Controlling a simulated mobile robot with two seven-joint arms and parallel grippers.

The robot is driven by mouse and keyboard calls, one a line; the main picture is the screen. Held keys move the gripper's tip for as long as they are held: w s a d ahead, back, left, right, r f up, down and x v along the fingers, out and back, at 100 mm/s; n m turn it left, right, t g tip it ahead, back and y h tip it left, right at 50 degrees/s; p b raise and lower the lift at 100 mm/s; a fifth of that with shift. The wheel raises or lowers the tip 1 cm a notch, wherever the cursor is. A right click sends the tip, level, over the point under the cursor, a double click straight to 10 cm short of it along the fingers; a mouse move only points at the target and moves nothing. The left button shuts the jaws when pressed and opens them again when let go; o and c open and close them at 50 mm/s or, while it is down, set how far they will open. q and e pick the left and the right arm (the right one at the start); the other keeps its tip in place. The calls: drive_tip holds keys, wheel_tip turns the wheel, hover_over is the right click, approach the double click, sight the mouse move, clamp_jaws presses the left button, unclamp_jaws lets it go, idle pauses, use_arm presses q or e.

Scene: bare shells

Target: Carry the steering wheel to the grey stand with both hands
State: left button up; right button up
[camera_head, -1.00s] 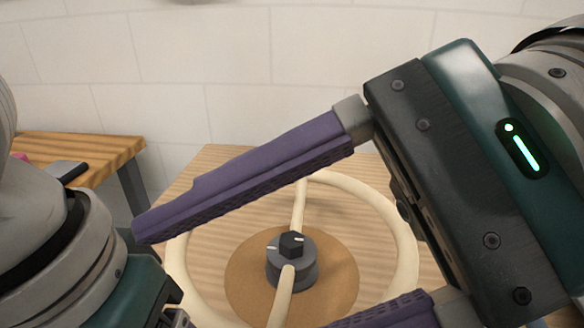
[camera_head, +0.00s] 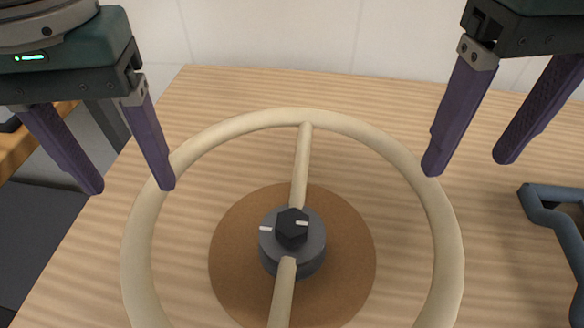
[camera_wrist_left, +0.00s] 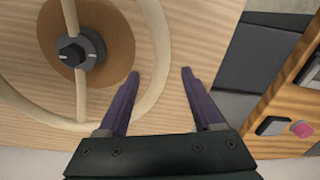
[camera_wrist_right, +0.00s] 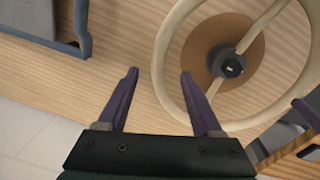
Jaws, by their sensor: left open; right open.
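The steering wheel has a cream rim (camera_head: 448,235), cream spokes and a dark grey hub (camera_head: 292,240). It is over a round brown patch on the wooden table. My left gripper (camera_head: 132,188) is open and empty at the wheel's left; its inner finger overlaps the rim in the head view. My right gripper (camera_head: 468,167) is open and empty at the wheel's right, its inner fingertip by the rim. In the right wrist view, the rim (camera_wrist_right: 161,65) shows between the fingertips (camera_wrist_right: 160,73). Contact is unclear. I cannot tell which thing is the grey stand.
A blue-grey frame (camera_head: 548,215) is at the table's right, partly cut off. A second wooden table (camera_head: 20,150) stands left across a gap, with a pink object (camera_wrist_left: 302,129) on it. A white wall is behind. The wooden table's (camera_head: 230,95) back left is clear.

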sight(443, 210)
use_arm(q)
drive_tip(key=shift+s+f, duration=0.1)
drive_tip(key=shift+s, duration=0.2)
use_arm(e)
drive_tip(key=shift+s+f, duration=0.1)
drive_tip(key=shift+s, duration=0.2)
drive_tip(key=shift+f, duration=0.1)
use_arm(q)
drive_tip(key=f, duration=1)
drive_tip(key=shift+a, duration=0.3)
use_arm(e)
drive_tip(key=f, duration=0.9)
drive_tip(key=shift+d+f, duration=0.3)
drive_tip(key=shift+f, duration=0.05)
use_arm(q)
drive_tip(key=shift+r, duration=0.1)
clamp_jaws()
use_arm(e)
clamp_jaws()
drive_tip(key=shift+r, duration=0.1)
